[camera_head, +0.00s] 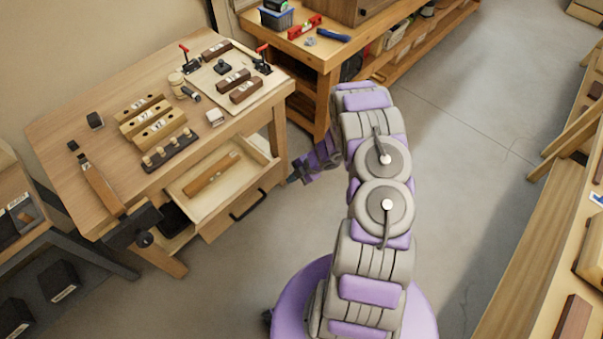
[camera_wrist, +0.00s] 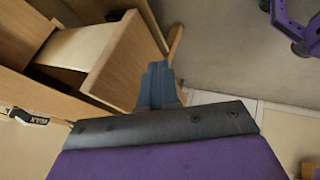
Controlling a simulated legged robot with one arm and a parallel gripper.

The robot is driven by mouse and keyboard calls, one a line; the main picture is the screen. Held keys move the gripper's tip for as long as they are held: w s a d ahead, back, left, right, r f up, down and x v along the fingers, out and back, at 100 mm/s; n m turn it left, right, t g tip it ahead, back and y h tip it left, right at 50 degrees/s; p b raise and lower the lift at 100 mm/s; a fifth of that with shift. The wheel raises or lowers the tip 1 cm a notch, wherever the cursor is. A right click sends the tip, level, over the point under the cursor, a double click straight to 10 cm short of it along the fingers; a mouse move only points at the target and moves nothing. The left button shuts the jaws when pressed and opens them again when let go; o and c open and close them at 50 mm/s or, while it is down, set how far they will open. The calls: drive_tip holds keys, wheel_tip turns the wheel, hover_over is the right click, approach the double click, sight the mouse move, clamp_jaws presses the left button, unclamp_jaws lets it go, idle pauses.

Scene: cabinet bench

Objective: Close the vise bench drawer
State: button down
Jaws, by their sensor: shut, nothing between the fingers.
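The vise bench (camera_head: 75,140) stands at the left, with a dark vise (camera_head: 132,226) at its front left corner. Its drawer (camera_head: 215,221) is pulled out, with a black bar handle (camera_head: 248,205) on the front and a brown wooden piece (camera_head: 212,175) lying inside. My gripper (camera_head: 294,179) is just right of the drawer's right front corner, low beside the bench. In the wrist view my gripper's blue-grey fingers (camera_wrist: 158,84) are together and empty, close to a wooden panel (camera_wrist: 125,65) that looks like part of the drawer. I cannot tell whether they touch it.
Wooden blocks and tools (camera_head: 155,125) cover the bench top. A second bench (camera_head: 315,58) stands behind, and a shelf unit (camera_head: 30,225) with dark bins is at the left. A long bench (camera_head: 540,250) runs along the right. The grey floor (camera_head: 460,130) between is clear.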

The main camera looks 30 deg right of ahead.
sight(276, 178)
drive_tip(key=shift+w+a+f+b, duration=0.1)
drive_tip(key=shift+w+a+f, duration=0.2)
drive_tip(key=shift+w, duration=0.4)
drive_tip(key=shift+w+a+f+b, duration=0.15)
drive_tip(key=shift+w+a, duration=0.15)
drive_tip(key=shift+w, duration=0.45)
drive_tip(key=shift+w+a+f+b, duration=0.1)
drive_tip(key=shift+w+a+f, duration=0.2)
drive_tip(key=shift+w, duration=0.4)
drive_tip(key=shift+r, duration=0.1)
drive_tip(key=shift+w, duration=0.1)
